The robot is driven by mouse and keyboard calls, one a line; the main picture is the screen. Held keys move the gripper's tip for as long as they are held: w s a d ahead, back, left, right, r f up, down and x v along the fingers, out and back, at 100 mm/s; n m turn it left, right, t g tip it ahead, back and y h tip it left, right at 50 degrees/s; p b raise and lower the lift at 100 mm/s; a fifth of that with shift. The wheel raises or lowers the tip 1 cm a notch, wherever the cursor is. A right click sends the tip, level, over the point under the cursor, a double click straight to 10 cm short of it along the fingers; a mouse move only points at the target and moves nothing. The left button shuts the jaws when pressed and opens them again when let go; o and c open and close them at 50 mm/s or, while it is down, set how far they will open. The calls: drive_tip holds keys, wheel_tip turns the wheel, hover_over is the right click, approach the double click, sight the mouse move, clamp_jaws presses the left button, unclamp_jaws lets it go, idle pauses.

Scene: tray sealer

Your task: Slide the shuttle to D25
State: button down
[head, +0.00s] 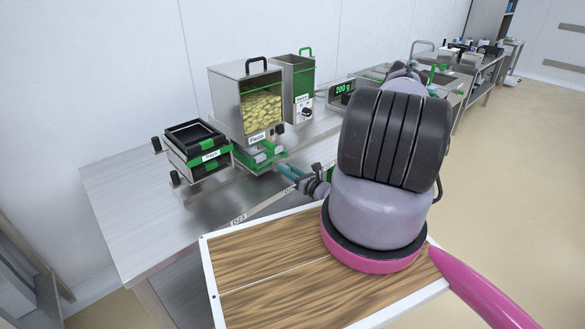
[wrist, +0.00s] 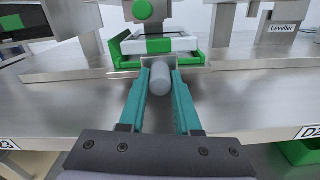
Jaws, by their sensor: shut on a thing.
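The shuttle (wrist: 158,46), a green and white carriage, stands on the steel bench under the pasta hopper. It also shows in the head view (head: 262,156). A grey cylindrical handle (wrist: 160,78) points from its front toward me. My gripper (wrist: 160,72) has its teal fingers on both sides of this handle and is shut on it. In the head view my gripper (head: 287,169) reaches over the bench's front edge, with my arm hiding the bench to its right. A D23 label (head: 238,220) is on the front edge. No D25 label is readable.
A stack of black trays (head: 198,148) stands left of the shuttle. The pasta hopper (head: 250,105) is above it, with a green-sided hopper (head: 299,85) beside it. A 200 g display (head: 343,91) stands farther right. A Leveller sign (wrist: 285,28) is at right in the wrist view.

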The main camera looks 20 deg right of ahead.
drive_tip(key=shift+s+a, duration=0.35)
drive_tip(key=shift+a, duration=0.45)
drive_tip(key=c, duration=0.6)
unclamp_jaws()
drive_tip(key=v, duration=1)
drive_tip(key=shift+s, duration=0.4)
drive_tip(key=shift+d+r, duration=0.1)
drive_tip(key=shift+d, duration=0.05)
